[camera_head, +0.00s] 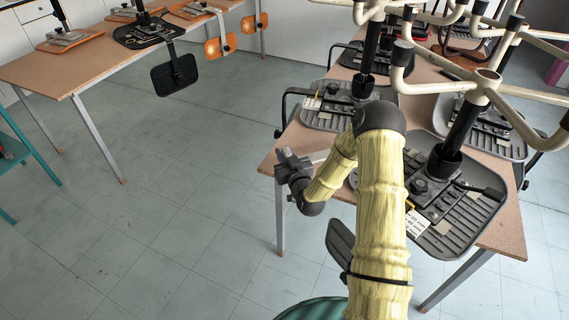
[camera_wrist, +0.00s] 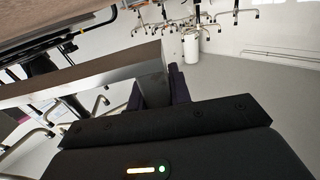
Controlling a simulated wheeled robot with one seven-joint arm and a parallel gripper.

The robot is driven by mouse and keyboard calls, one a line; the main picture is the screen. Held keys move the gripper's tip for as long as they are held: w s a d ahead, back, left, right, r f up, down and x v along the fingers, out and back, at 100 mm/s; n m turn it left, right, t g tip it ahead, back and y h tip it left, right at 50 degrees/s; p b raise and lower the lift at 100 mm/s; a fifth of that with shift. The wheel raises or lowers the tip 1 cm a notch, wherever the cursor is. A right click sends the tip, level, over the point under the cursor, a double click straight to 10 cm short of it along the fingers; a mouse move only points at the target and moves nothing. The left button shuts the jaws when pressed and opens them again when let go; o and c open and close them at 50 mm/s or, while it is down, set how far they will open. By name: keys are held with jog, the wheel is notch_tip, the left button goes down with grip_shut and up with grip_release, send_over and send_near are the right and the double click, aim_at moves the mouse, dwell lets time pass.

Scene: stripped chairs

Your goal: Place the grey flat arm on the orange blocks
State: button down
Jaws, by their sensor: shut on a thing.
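My gripper (camera_head: 283,162) is shut on the grey flat arm (camera_head: 318,157), beside the left edge of the near table. In the wrist view the grey flat arm (camera_wrist: 85,78) runs left as a long bar from between the dark fingers (camera_wrist: 163,88). In the head view, part of it is hidden behind my yellow arm. Orange pieces, which may be the orange blocks, are at the far left table: upright ones (camera_head: 213,48) at its right edge and flat ones (camera_head: 72,41) on top. My gripper is well apart from them.
The near table (camera_head: 508,232) holds upside-down dark chair seats (camera_head: 470,225) with upright posts and pale legs. A dark pad (camera_head: 175,75) hangs off the far table (camera_head: 75,75). Open tiled floor (camera_head: 190,190) lies between the tables. A teal frame (camera_head: 30,150) stands at the left.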

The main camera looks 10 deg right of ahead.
jog(key=shift+f, duration=2.15)
jog(key=c, duration=1.3)
grip_release()
jog(key=shift+s, duration=0.45)
jog(key=s, duration=0.3)
jog(key=s+d+b, duration=0.1)
jog(key=s, duration=0.3)
jog(key=s+d, duration=0.1)
jog(key=s, duration=0.3)
jog(key=shift+b, duration=0.35)
